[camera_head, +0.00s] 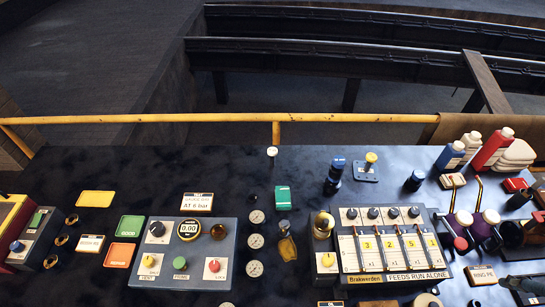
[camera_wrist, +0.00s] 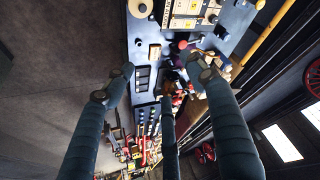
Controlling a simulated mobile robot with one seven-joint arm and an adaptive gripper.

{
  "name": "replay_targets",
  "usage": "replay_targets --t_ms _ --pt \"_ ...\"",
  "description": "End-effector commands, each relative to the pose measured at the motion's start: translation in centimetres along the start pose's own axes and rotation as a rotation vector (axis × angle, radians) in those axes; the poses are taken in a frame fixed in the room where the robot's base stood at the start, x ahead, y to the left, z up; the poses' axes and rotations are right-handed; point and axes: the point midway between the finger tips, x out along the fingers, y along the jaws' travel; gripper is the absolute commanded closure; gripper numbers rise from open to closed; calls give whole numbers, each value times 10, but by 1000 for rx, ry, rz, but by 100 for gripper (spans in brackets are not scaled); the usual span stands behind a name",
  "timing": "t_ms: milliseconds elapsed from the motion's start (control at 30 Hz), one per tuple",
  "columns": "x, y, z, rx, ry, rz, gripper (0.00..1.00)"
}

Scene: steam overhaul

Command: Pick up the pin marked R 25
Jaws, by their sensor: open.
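No marking reading R 25 can be made out in either view, so I cannot tell which thing is that pin. In the wrist view, a dark rack (camera_wrist: 142,78) with several slots and a row of small pale-topped pieces (camera_wrist: 150,121) lie beyond my fingers; their labels are too small to read. My gripper (camera_wrist: 158,76) shows in the wrist view with its dark padded fingers spread apart and nothing between them. It hangs above the bench's cluttered end. My fingers hide part of the bench.
The dark bench (camera_head: 80,170) carries a grey panel with a gauge (camera_head: 188,229), a lever unit marked FEEDS RUN ALONE (camera_head: 415,276), bottles (camera_head: 492,150) and valve handles (camera_head: 461,243). A yellow rail (camera_head: 200,118) runs along its far edge. The bench's back middle is fairly clear.

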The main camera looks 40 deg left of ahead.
Motion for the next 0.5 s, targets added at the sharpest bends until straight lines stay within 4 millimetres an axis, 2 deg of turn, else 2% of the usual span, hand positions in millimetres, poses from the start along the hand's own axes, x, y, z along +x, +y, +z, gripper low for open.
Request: replay_targets --t_ms 267,500 --pt "24 -50 -64 -89 -17 -46 44" --pt "53 -111 -115 -168 -30 -86 44"
